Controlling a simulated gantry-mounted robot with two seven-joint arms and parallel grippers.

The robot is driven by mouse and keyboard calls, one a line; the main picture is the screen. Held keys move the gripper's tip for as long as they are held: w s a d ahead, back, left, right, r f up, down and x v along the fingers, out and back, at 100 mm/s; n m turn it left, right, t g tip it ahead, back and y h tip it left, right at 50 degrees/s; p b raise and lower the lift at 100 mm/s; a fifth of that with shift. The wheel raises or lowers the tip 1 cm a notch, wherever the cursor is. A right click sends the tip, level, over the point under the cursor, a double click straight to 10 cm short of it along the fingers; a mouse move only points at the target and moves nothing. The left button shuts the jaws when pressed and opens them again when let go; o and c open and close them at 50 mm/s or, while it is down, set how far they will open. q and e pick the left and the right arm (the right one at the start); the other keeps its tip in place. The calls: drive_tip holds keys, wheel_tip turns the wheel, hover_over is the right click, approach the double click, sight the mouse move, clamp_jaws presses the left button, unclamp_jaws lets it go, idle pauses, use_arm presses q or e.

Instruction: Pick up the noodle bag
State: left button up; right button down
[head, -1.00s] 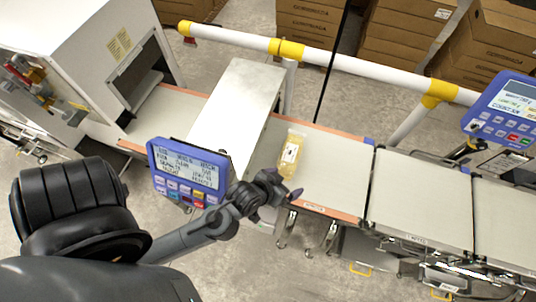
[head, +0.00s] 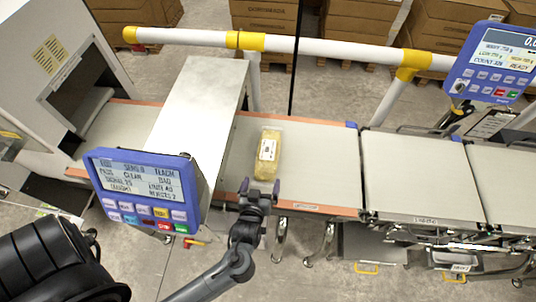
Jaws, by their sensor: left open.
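The noodle bag (head: 266,158) is a yellow, clear-wrapped pack with a white label. It lies flat on the pale belt (head: 318,165), just right of the metal cover. My left gripper (head: 260,186) is at the near edge of the belt, just below the bag's near end in the picture. Its two fingers are apart and point toward the bag, with nothing between them. I cannot tell whether the fingertips touch the bag. My right gripper is not in view.
A blue control panel (head: 146,192) stands left of my arm. A metal cover (head: 196,112) spans the belt left of the bag. A white and yellow rail (head: 330,50) runs behind, and another blue panel (head: 492,62) stands at right. The belt right of the bag is clear.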

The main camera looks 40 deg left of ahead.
sight(264, 173)
use_arm(q)
drive_tip(key=shift+x, duration=3.45)
drive_tip(key=shift+s+a, duration=0.1)
drive_tip(key=shift+r, duration=0.1)
drive_tip(key=c, duration=1.2)
drive_tip(key=shift+r, duration=0.15)
